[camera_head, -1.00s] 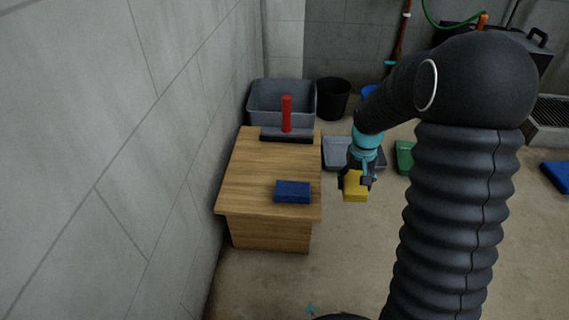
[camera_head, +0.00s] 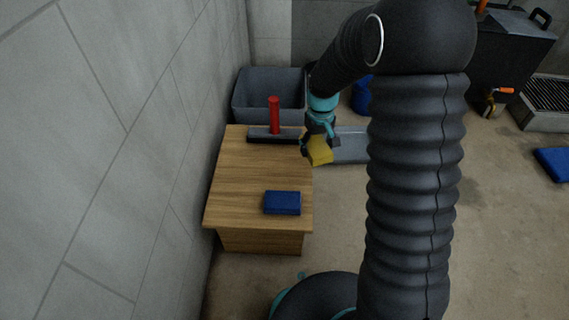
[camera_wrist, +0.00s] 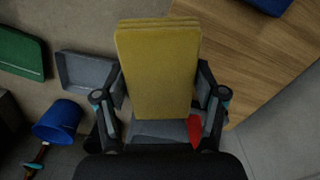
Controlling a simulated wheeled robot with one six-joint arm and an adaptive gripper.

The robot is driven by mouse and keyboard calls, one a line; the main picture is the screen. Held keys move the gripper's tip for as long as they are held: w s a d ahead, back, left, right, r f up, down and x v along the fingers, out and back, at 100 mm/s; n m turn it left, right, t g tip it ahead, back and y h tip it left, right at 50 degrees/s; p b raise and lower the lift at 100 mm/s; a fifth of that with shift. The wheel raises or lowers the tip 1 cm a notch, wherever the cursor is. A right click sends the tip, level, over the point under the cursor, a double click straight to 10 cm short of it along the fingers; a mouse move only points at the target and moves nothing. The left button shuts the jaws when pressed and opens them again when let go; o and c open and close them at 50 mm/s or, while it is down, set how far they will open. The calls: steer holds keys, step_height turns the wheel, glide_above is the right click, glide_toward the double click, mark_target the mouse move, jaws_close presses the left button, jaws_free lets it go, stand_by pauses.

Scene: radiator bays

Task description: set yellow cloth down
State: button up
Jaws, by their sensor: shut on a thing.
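The yellow cloth (camera_head: 319,152) is a folded block held in my gripper (camera_head: 318,138), beside the right edge of the wooden table (camera_head: 240,180) in the head view. In the wrist view the yellow cloth (camera_wrist: 158,70) fills the space between the two fingers of my gripper (camera_wrist: 160,95), which is shut on it. The wooden table top (camera_wrist: 245,60) lies right of the cloth there. How high the cloth is above the table is hard to tell.
A blue cloth block (camera_head: 282,202) lies near the table's front edge. A grey tool with a red upright handle (camera_head: 274,115) stands at the table's back. A grey bin (camera_head: 268,92) is behind it. A grey tray (camera_head: 352,146) is on the floor. The table's middle is clear.

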glide_above(285, 171)
step_height(285, 171, down, 6)
steer(key=shift+r+b, duration=0.25)
steer(key=shift+b, duration=0.1)
steer(key=shift+f+b, duration=0.3)
steer(key=shift+f, duration=1.7)
steer(key=shift+f, duration=0.2)
steer(key=o, duration=1)
steer(key=shift+r, duration=0.1)
